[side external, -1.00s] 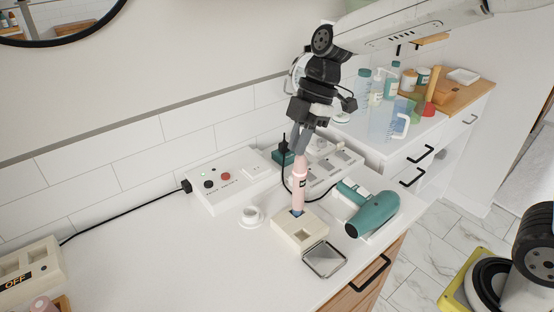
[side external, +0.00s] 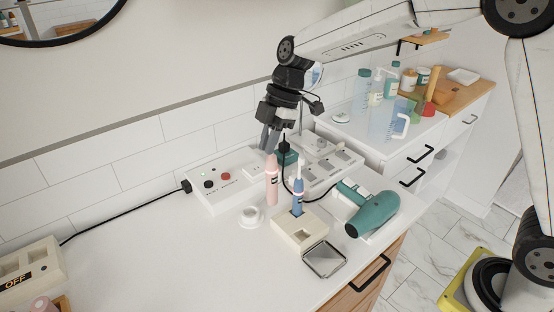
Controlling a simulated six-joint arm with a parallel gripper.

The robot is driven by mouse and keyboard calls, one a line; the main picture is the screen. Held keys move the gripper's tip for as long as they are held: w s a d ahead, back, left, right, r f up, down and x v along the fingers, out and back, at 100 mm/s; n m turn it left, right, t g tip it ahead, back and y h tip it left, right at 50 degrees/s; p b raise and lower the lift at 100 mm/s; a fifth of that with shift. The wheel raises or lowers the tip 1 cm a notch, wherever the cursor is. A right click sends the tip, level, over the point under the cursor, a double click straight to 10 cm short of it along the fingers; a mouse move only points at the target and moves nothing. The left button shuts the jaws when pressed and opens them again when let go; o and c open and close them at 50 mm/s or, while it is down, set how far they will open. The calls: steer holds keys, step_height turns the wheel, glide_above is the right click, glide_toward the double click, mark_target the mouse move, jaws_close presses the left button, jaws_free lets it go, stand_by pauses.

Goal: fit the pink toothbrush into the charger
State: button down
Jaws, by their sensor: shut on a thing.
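The pink toothbrush (side external: 272,183) is upright, its top between the fingers of my gripper (side external: 269,142), which is shut on it. Its lower end is to the right of the small white round charger (side external: 251,217) and a little higher in the picture. Whether its base hangs clear of the counter is hard to tell. The charger stands on the counter with nothing on it. A blue toothbrush (side external: 298,197) stands upright in the cream holder block (side external: 291,234), just right of the pink one.
A white box with buttons (side external: 231,179) stands behind the charger. A teal hair dryer (side external: 373,213) lies to the right, and a square metal-rimmed frame (side external: 324,259) is in front of the holder. A black cable (side external: 289,185) loops behind the blue toothbrush. The counter left of the charger is clear.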

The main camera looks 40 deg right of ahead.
steer(key=w+a+f, duration=0.1)
steer(key=w+f, duration=0.5)
steer(key=w, duration=0.1)
steer(key=shift+a+f, duration=0.25)
steer(key=shift+a, duration=0.05)
steer(key=shift+w+f, duration=0.2)
steer(key=shift+f, duration=1.8)
steer(key=c, duration=0.7)
jaws_free()
